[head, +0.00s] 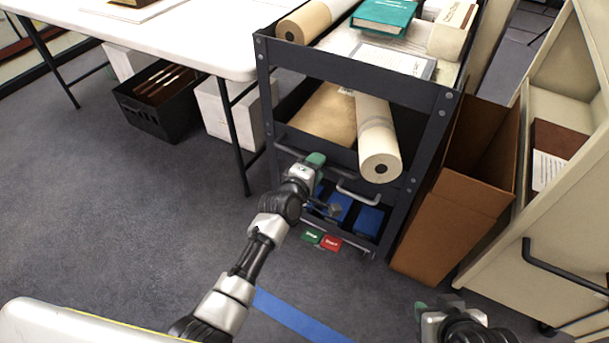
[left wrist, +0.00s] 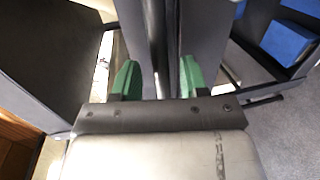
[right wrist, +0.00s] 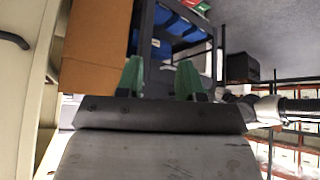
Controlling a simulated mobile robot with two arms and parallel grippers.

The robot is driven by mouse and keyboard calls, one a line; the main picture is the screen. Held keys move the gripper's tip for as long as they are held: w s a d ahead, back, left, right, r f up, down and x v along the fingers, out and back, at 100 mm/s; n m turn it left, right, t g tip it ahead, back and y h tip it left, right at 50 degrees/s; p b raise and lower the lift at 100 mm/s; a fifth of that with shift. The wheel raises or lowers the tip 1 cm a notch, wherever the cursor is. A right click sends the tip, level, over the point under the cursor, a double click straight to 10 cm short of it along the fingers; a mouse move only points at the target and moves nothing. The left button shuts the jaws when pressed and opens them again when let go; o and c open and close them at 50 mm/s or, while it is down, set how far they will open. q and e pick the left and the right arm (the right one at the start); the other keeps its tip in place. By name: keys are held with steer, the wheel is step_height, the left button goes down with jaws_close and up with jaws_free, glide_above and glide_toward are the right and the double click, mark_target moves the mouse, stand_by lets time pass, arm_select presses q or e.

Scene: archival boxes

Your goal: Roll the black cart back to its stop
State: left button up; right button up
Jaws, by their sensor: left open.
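The black cart (head: 360,68) stands in the middle of the head view, loaded on its shelves. A grey handle bar (head: 358,196) shows on its near side. My left gripper (head: 316,165) is at the cart's near end, beside the handle; its green fingers are apart. In the left wrist view a dark upright bar (left wrist: 157,40) lies between the fingers, and I cannot tell if they touch it. A green pedal (head: 312,236) and a red pedal (head: 331,242) show low on the cart. My right gripper (head: 437,304) is open and empty, low at the right, apart from the cart.
A blue tape strip (head: 300,318) lies on the carpet in front of the cart. A brown open box (head: 445,230) and a cream shelf cart (head: 545,210) stand close at right. A white table (head: 190,40) stands at left.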

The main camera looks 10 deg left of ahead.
arm_select(q)
steer(key=p+v, duration=0.1)
steer(key=v, duration=0.5)
steer(key=shift+p, duration=0.35)
arm_select(e)
steer(key=s+g, duration=0.1)
steer(key=s+d+g, duration=0.1)
steer(key=s, duration=0.1)
steer(key=s+g, duration=0.1)
steer(key=shift+s+d+h, duration=0.25)
steer(key=shift+s+h, duration=0.1)
steer(key=shift+h, duration=0.05)
arm_select(q)
steer(key=shift+s, duration=0.1)
